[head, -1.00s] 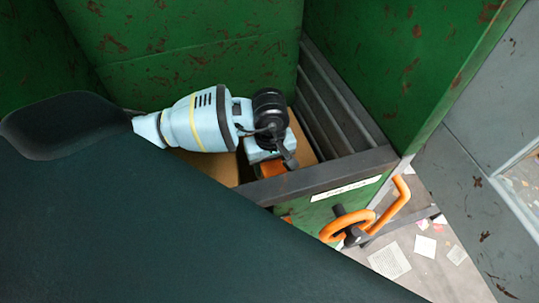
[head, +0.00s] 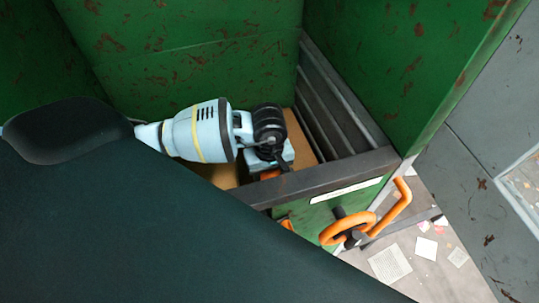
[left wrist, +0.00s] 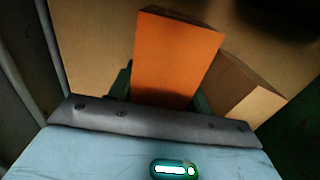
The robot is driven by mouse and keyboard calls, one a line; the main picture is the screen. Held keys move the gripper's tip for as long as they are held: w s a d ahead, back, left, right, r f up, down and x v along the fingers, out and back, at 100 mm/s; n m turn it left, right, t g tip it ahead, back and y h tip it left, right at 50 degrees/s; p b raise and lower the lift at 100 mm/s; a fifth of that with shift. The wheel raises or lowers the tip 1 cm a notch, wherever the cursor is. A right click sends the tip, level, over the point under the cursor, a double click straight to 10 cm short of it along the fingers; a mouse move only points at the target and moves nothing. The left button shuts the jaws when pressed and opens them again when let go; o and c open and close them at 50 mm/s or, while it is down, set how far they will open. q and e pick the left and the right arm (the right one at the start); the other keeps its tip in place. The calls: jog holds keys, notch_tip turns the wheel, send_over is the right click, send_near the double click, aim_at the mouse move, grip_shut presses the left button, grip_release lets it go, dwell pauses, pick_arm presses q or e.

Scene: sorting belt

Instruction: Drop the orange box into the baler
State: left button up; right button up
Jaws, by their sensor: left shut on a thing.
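The orange box (left wrist: 178,58) is between the fingers of my left gripper (left wrist: 160,92) in the left wrist view. My right gripper is not in view.
Tall rusty green walls (head: 200,60) enclose the baler at the back and right. An orange handwheel (head: 347,228) and bent orange handle (head: 398,205) stick out from its front. Scattered papers (head: 390,263) lie on the floor. A grey panel (head: 480,150) stands at the right.

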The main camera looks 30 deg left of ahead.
pick_arm(q)
jog(key=o, duration=0.9)
jog(key=shift+r, duration=0.1)
jog(key=shift+o, duration=0.2)
notch_tip(320, 180, up, 13)
jog(key=p, duration=0.1)
jog(key=shift+r, duration=0.1)
